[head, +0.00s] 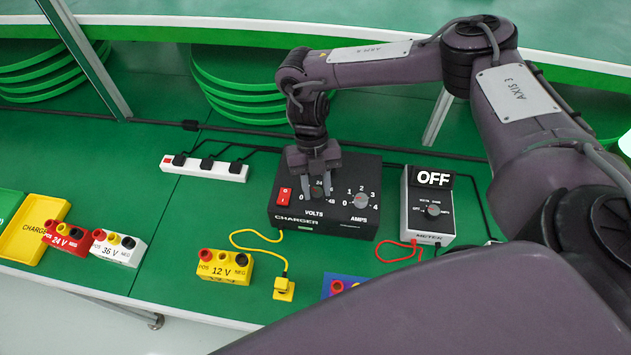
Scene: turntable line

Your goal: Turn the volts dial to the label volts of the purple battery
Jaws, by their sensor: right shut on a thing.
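The black charger (333,221) stands on the green table with its VOLTS dial (317,192) at left and AMPS dial (361,201) at right. My right gripper (316,180) reaches down from behind and is shut on the volts dial. The fingers hide much of the dial and its scale, so its setting cannot be read. No clearly purple battery shows. A blue-looking battery (331,280) at the front is mostly hidden by my arm, and its label is out of sight. My left gripper is not in view.
A red 24 V battery (66,238), a white 36 V battery (119,248) and a yellow 12 V battery (224,267) stand at left and front. A meter (417,218) reading OFF stands right of the charger. A power strip (205,169) lies behind left. A yellow lead runs in front.

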